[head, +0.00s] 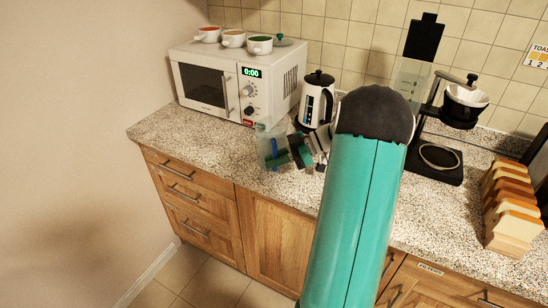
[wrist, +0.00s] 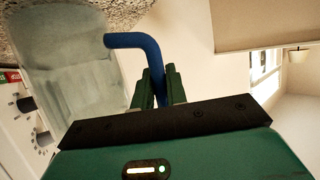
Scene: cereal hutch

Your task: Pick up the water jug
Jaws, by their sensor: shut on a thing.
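The water jug (head: 264,143) is a clear, pale container with a blue handle (head: 274,152). In the head view it is at the front part of the counter, before the microwave; I cannot tell whether its base touches the counter. In the wrist view the jug (wrist: 70,65) fills the upper left, and its blue handle (wrist: 152,52) runs down between my green fingers. My gripper (head: 283,158) is at the handle side of the jug, shut on the handle; its fingers also show in the wrist view (wrist: 160,88). Part of the jug is hidden behind the gripper.
A white microwave (head: 220,83) with several cups on top stands behind the jug. A coffee maker (head: 436,160) and sliced bread (head: 512,205) are to the right. The speckled counter (head: 215,140) is clear left of the jug.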

